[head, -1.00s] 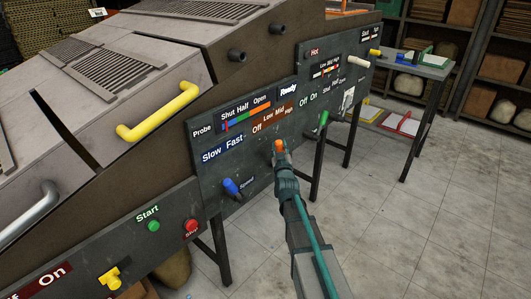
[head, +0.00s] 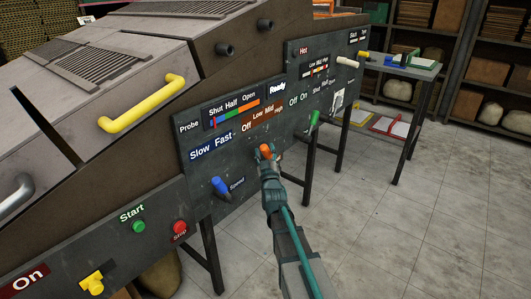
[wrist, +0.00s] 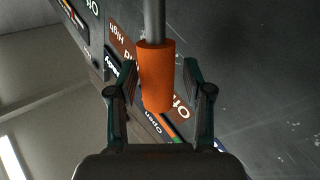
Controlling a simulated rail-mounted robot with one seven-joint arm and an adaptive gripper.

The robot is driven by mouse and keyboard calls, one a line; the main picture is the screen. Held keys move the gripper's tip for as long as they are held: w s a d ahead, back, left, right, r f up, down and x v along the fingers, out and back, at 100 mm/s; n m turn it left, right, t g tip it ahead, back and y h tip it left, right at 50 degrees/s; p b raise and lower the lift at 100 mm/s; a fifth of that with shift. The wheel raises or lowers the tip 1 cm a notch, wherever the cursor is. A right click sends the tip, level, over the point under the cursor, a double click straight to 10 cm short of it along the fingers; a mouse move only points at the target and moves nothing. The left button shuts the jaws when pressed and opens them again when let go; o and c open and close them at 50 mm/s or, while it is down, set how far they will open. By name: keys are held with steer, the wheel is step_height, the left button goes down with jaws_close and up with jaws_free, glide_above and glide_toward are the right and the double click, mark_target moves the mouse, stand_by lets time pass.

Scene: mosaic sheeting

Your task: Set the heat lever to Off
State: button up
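The heat lever's orange handle (head: 266,151) sticks out from the control panel, below the Off, Low, Mid and High label strip. In the wrist view, the orange handle (wrist: 156,78) hangs on a grey rod between the fingers of my gripper (wrist: 158,85). The fingers are apart, one on each side, with a clear gap on the right and a thin one on the left. My gripper also shows in the head view (head: 268,163), right at the handle. The handle covers part of the labels in the wrist view, so I cannot tell its exact setting.
A blue Speed lever (head: 220,187) juts out at the lower left, and a green lever (head: 314,119) at the right. A green Start button (head: 138,227) and red Stop button (head: 180,228) sit lower left. The floor (head: 390,240) in front is clear.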

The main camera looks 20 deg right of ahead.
stand_by(0.3)
steer(key=v, duration=1.2)
steer(key=shift+r, duration=0.1)
